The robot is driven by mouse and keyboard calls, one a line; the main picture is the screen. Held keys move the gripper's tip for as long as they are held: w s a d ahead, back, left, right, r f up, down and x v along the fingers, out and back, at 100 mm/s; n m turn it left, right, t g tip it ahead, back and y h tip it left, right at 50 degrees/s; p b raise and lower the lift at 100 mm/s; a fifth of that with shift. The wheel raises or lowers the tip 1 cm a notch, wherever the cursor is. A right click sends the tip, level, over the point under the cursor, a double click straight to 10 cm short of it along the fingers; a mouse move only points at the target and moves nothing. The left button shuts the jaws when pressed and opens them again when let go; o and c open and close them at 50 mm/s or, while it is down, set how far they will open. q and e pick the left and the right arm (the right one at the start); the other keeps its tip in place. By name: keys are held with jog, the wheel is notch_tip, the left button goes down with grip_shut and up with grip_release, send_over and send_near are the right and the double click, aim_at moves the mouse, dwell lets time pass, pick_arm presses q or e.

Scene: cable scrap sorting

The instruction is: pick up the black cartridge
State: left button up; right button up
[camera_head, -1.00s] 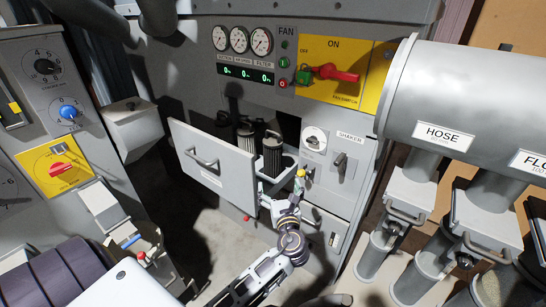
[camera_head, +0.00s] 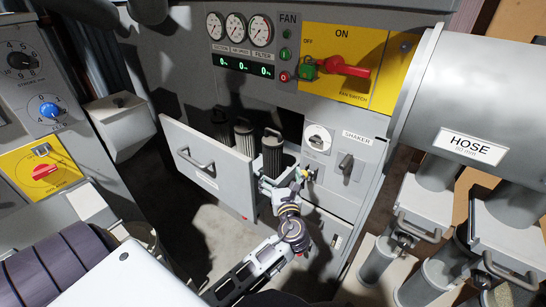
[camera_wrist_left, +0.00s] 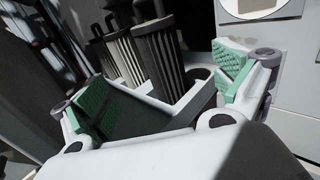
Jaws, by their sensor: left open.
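A dark ribbed cartridge (camera_head: 272,157) stands upright at the right end of the pulled-out drawer (camera_head: 208,165). Two more ribbed cartridges, one in the middle (camera_head: 244,138) and one farther left (camera_head: 221,124), stand in a row beside it. My left gripper (camera_head: 272,185) is low in front of the right-hand cartridge. In the left wrist view the jaws (camera_wrist_left: 168,95) are open, with green pads. The nearest cartridge (camera_wrist_left: 160,60) stands beyond and between the fingers, with nothing held. Whether a pad touches it I cannot tell. My right gripper is not in view.
The grey cabinet with the shaker knob (camera_head: 318,138) is close on the right. A red fan switch (camera_head: 345,68) sits above. Hose canisters (camera_head: 432,215) fill the right side.

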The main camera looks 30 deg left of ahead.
aim_at(274, 157)
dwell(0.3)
pick_arm(q)
jog(key=shift+w+a, duration=0.1)
jog(key=shift+x, duration=4.2)
jog(key=shift+a, duration=0.1)
jog(key=shift+f+x, duration=0.2)
jog(key=shift+x, duration=2.35)
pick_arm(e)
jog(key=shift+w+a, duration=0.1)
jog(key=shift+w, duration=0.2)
pick_arm(q)
jog(key=shift+a, duration=0.1)
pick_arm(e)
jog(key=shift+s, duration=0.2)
